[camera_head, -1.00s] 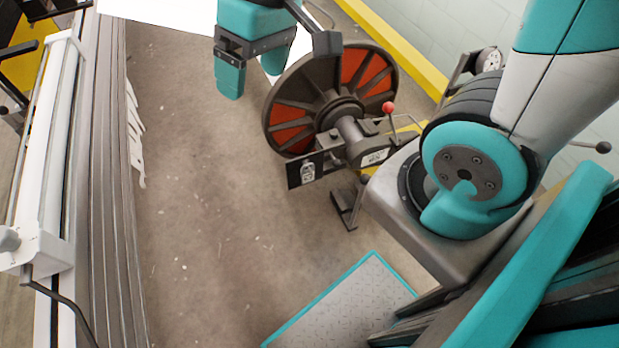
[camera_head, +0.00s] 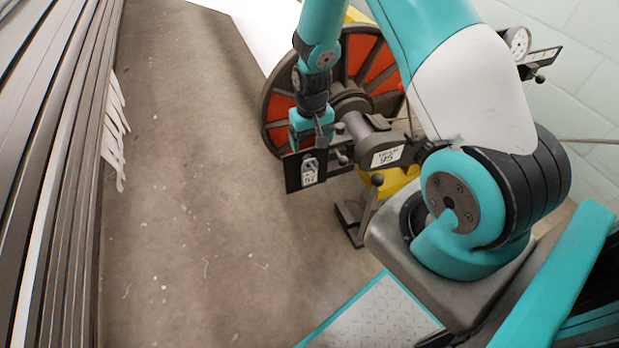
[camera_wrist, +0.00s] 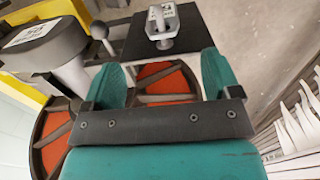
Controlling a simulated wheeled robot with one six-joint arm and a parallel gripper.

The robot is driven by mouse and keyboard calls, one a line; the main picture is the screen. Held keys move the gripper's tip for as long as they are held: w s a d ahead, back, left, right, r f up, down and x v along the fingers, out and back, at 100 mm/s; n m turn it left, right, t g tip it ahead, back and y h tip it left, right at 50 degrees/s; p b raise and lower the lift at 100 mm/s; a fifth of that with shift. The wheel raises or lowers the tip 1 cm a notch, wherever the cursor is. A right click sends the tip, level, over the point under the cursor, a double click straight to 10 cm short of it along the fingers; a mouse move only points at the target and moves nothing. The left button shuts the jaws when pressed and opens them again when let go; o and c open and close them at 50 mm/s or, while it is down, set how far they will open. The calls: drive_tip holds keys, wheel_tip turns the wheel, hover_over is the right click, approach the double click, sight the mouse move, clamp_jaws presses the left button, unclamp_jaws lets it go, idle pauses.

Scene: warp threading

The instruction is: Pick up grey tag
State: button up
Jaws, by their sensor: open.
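The grey tag (camera_head: 309,172), with a small white printed label, sits against a black plate (camera_head: 293,178) on the front of the reel stand. It also shows in the wrist view (camera_wrist: 163,22), at the top centre on the black plate (camera_wrist: 190,38). My gripper (camera_head: 312,128) is just above the plate in the head view, with its fingertips hard to make out. In the wrist view my gripper (camera_wrist: 160,68) has its two teal fingers spread apart with nothing between them. The tag lies beyond the fingertips, apart from them.
A large dark reel with red-orange panels (camera_head: 360,70) stands behind my gripper. A labelled shaft block (camera_head: 388,156) and a ball-ended lever (camera_head: 376,181) are right of the plate. Long grey rails (camera_head: 50,190) with white strips run along the left. Open floor (camera_head: 200,200) lies between.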

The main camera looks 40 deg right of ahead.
sight(310, 160)
drive_tip(key=f, duration=0.3)
drive_tip(key=f+b, duration=0.1)
drive_tip(key=f, duration=0.2)
drive_tip(key=f+b, duration=0.1)
drive_tip(key=f, duration=0.2)
drive_tip(key=shift+w+f, duration=0.2)
drive_tip(key=shift+w, duration=0.05)
drive_tip(key=shift+c, duration=0.5)
drive_tip(key=c, duration=1.1)
